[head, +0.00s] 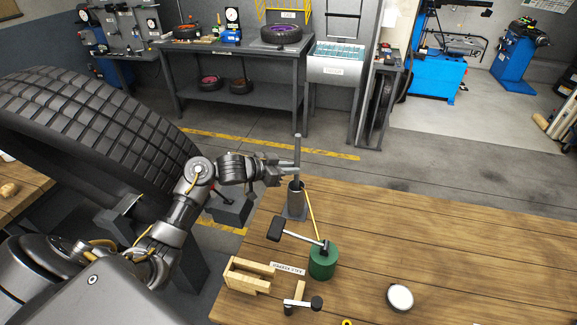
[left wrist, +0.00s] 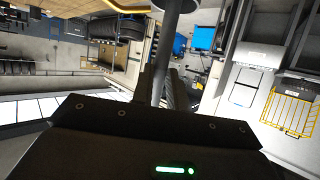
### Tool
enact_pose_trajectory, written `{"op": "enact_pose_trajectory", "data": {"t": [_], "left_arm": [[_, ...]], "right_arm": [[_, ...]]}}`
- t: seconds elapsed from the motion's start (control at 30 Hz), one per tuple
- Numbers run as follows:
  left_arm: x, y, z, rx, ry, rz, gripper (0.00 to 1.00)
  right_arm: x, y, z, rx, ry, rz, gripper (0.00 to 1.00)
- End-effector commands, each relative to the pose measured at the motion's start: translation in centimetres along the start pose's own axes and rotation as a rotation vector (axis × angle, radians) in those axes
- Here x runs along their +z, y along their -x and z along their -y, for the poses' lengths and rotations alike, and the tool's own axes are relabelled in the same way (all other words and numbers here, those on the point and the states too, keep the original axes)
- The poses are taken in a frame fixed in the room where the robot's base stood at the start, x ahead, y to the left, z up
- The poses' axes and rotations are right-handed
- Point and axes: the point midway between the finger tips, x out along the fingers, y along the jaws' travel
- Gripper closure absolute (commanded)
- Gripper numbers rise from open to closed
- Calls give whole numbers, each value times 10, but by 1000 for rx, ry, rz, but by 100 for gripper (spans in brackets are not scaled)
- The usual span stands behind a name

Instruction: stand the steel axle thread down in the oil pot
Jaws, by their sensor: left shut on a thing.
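My left gripper (head: 287,172) is shut on the steel axle (head: 297,150), a thin grey upright rod. In the left wrist view the axle (left wrist: 161,55) runs up between the fingers to a round flange at the top edge. A grey cylindrical pot (head: 295,201), which looks like the oil pot, stands on a flat base at the table's far left corner, directly under the gripper. The axle's lower end is at the pot's mouth; I cannot tell whether it is inside or just above. The thread is not visible. My right gripper is not in view.
A yellow stick (head: 312,215) stands beside the pot. Nearby are a green cylinder (head: 322,262) with a dark-headed tool, a wooden holder (head: 245,276) and a white-topped round tin (head: 400,297). A large tyre (head: 95,125) is at left. The table's right side is clear.

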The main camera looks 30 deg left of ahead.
Motion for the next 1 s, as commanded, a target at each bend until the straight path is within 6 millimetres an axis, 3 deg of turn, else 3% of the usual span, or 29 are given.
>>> {"op": "enact_pose_trajectory", "data": {"t": [0.3,0.73,0.77,0.8,0.93,1.0], "left_arm": [[15,-6,0,0,-1,-3,100],[16,-7,0,0,-1,-3,100],[16,-7,0,0,-1,-3,82],[16,-7,0,0,-1,-3,77],[17,-7,0,0,-1,-2,60],[17,-7,0,0,-1,-2,59]], "right_arm": [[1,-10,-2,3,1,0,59],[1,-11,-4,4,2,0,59],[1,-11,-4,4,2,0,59],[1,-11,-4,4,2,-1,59],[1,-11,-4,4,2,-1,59],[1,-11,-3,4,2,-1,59]]}}
